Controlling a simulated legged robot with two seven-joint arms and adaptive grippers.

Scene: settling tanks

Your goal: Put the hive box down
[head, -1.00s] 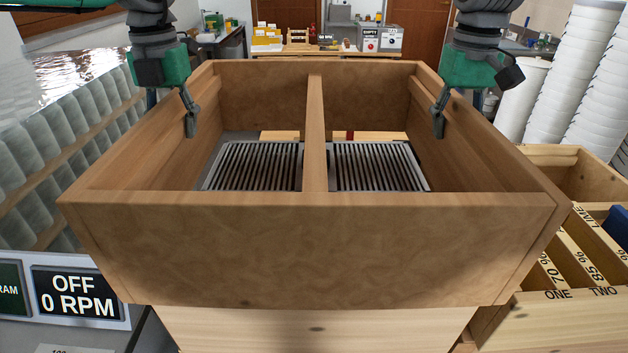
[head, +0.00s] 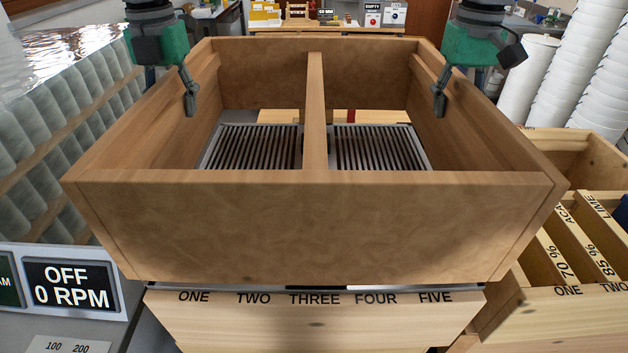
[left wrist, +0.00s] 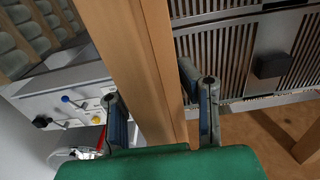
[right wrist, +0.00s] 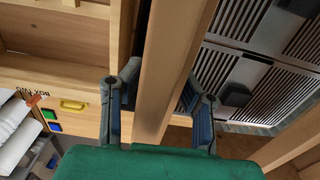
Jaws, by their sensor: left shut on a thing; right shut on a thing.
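The hive box (head: 320,225) is an open wooden box with a middle divider, held level in front of me in the head view. My left gripper (head: 188,95) is shut on its left wall, and my right gripper (head: 439,95) is shut on its right wall. The left wrist view shows the fingers (left wrist: 160,110) on both sides of the wall (left wrist: 130,60). The right wrist view shows the same with the right fingers (right wrist: 155,105) and wall (right wrist: 175,60). Through the box's open bottom a slatted metal grille (head: 255,148) shows. Whether the box touches anything below is hidden.
A wooden front labelled ONE to FIVE (head: 316,320) is below the box. A wooden rack with labelled slots (head: 570,265) stands close at right. A control panel reading OFF 0 RPM (head: 70,285) is at lower left. White stacked tubs (head: 590,85) stand at right.

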